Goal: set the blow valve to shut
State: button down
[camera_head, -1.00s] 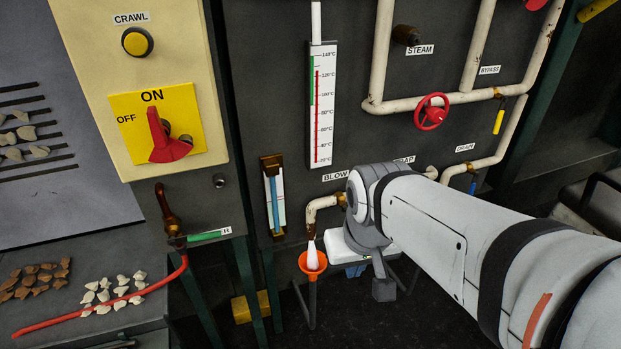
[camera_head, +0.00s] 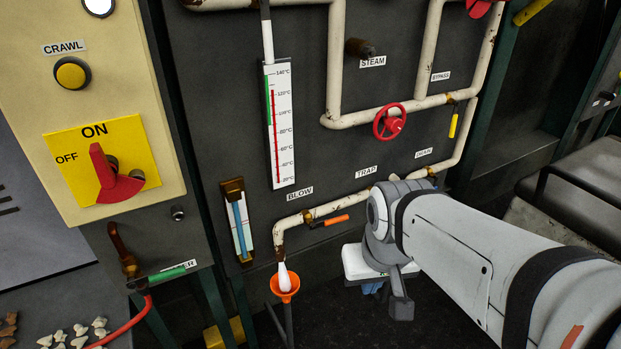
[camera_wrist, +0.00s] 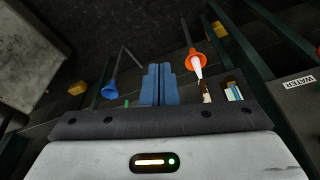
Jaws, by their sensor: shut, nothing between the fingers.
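The blow valve (camera_head: 329,221) has an orange lever on a brass body, on the cream pipe (camera_head: 345,206) just below and right of the BLOW label (camera_head: 299,193). Its lever lies roughly along the pipe, pointing right. I cannot make it out in the wrist view. My gripper (camera_head: 372,288) hangs below and right of the valve in the head view, apart from it. Its blue fingers (camera_wrist: 157,84) are together and empty in the wrist view.
An orange funnel (camera_head: 285,290) stands under the white pipe outlet, also in the wrist view (camera_wrist: 196,60). A blue funnel (camera_wrist: 108,92) is left of my fingers there. A red handwheel (camera_head: 389,122) and yellow lever (camera_head: 453,126) are higher up. My forearm covers the lower right.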

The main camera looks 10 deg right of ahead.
aim_at(326, 223)
jog(key=z, duration=0.4)
jog(key=k, duration=1.3)
jog(key=z, duration=0.75)
jog(key=i, duration=1.95)
jog(key=u, duration=0.8)
